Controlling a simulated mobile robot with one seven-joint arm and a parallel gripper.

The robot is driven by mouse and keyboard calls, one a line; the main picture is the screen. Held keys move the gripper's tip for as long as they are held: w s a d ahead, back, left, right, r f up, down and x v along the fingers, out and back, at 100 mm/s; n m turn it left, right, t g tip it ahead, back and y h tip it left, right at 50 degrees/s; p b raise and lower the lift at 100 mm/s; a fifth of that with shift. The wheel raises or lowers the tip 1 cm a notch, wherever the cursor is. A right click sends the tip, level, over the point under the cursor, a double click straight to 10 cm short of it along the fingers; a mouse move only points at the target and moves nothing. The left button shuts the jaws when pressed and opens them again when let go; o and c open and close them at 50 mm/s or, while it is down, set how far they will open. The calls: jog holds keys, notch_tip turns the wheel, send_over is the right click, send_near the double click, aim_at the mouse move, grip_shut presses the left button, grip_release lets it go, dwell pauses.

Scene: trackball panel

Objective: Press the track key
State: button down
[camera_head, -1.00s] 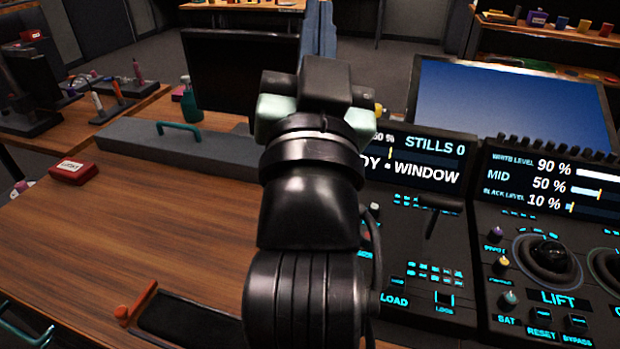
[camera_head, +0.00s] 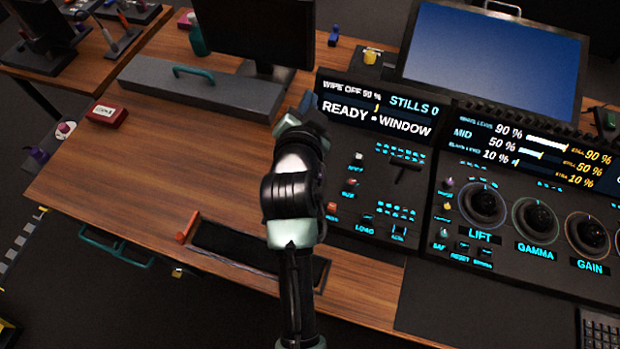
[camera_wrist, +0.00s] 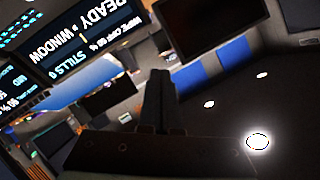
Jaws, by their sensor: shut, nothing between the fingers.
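The control panel (camera_head: 400,185) lies on the desk right of my arm, with small keys, lit cyan labels and a screen reading READY, WINDOW and STILLS 0. I cannot pick out a label reading track; most key labels are too small to read. A column of small keys (camera_head: 349,187) runs along its left side, and a LOAD key (camera_head: 365,220) is near its front. My gripper (camera_wrist: 160,75) is shut and empty in the wrist view, pointing away from the keys. In the head view my arm's end is just left of the panel screen, its fingertips hidden.
A second panel with trackballs (camera_head: 536,215) labelled LIFT, GAMMA and GAIN stands to the right. Behind are a black monitor (camera_head: 255,35), a blue screen (camera_head: 490,60) and a grey block with a teal handle (camera_head: 200,88). The desk (camera_head: 180,160) left of my arm is mostly clear.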

jog(key=s+f+m+g+p, duration=0.3)
jog(key=s+f+g+p, duration=0.2)
jog(key=s+p, duration=0.5)
notch_tip(320, 180, down, 3)
jog(key=p, duration=0.3)
jog(key=shift+s+a, duration=0.15)
jog(key=shift+s, duration=0.1)
notch_tip(320, 180, down, 9)
jog(key=b, duration=0.7)
jog(key=shift+r, duration=0.2)
jog(key=shift+f+b, duration=0.1)
jog(key=shift+b, duration=0.3)
dwell(0.7)
jog(key=shift+f+b, duration=0.3)
